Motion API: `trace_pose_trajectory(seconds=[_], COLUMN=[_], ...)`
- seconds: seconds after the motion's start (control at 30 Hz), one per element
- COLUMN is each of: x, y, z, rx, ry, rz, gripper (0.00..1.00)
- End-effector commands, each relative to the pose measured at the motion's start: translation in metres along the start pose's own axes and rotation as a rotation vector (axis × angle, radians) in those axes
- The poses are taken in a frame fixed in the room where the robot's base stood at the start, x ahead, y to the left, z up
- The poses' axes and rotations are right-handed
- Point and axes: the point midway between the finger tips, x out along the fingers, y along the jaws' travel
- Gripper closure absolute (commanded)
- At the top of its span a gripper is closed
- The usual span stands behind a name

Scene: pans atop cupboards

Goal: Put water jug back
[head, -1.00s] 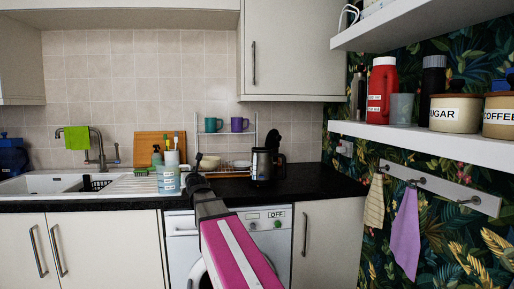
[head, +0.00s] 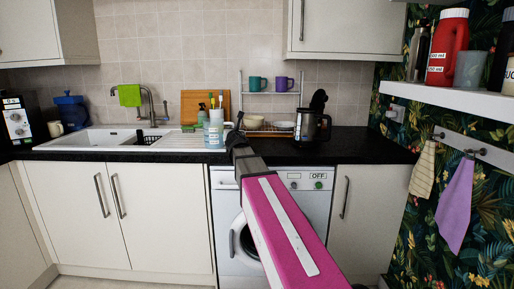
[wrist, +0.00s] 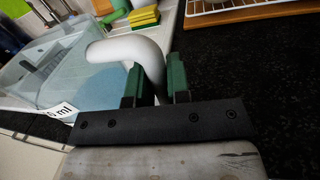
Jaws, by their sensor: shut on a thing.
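The water jug (head: 213,132) is clear with a blue tint and a white label, and stands roughly upright over the counter right of the sink. I cannot tell whether it touches the counter. In the wrist view the jug (wrist: 95,88) is at the left, with bluish water and a label ending in "ml". Its white curved handle (wrist: 125,50) runs between the green finger pads. My gripper (head: 236,130) is shut on that handle, and it also shows in the wrist view (wrist: 156,82). Part of the handle is hidden behind the fingers.
The sink (head: 110,138) is left of the jug, and a dish rack (head: 268,125) stands behind and right. Sponges (wrist: 144,16) lie near the jug. The shelf (head: 450,102) at right holds a red bottle (head: 447,47).

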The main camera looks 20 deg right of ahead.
Motion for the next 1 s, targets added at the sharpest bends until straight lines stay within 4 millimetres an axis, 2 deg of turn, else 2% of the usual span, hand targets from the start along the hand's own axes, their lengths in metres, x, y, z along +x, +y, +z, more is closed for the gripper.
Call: trace_pose_trajectory(seconds=[0.27, 0.47, 0.77, 1.0], x=[0.021, 0.028, 0.007, -0.022], y=[-0.005, -0.011, -0.024, -0.028], z=[0.002, 0.009, 0.032, 0.057], rx=[-0.001, -0.003, -0.004, -0.005], ry=[-0.011, -0.029, -0.067, -0.096], rz=[-0.080, -0.227, -0.542, -0.792], gripper=[1.00, 1.00, 1.00, 1.00])
